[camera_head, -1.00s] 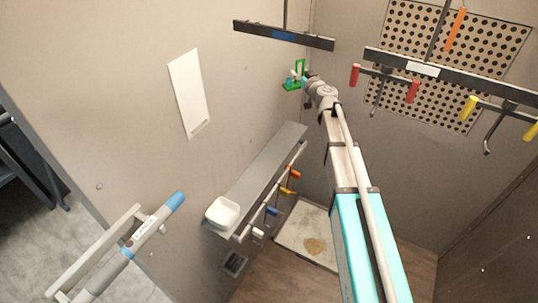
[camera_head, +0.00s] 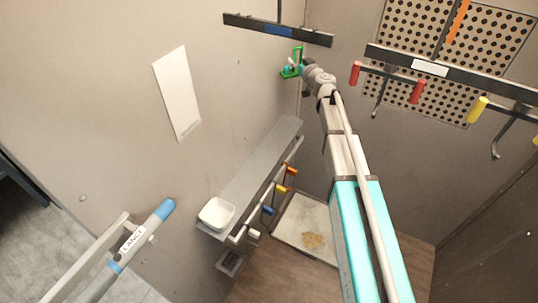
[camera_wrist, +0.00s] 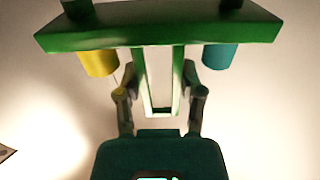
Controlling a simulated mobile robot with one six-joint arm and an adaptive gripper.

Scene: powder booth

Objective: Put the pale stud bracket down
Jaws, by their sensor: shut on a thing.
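My gripper (camera_head: 306,70) is at the far end of my outstretched arm, close to the far corner of the booth. It is shut on a green bracket (camera_head: 297,58). In the wrist view my gripper (camera_wrist: 158,100) has its fingers on either side of the bracket's narrow green frame. The bracket's wide green bar (camera_wrist: 160,30) crosses the top there, with a yellow cylinder (camera_wrist: 100,63) and a teal cylinder (camera_wrist: 220,56) under it. The bracket looks green rather than pale. It appears held in the air, with no visible support under it.
A grey shelf (camera_head: 262,165) on the left wall carries a white tray (camera_head: 217,213). A rail below has orange, yellow, blue and white pegs. A dark bar (camera_head: 262,27) hangs near the bracket. Another bar (camera_head: 470,76) with coloured hooks hangs right. A pale mat (camera_head: 290,232) lies below.

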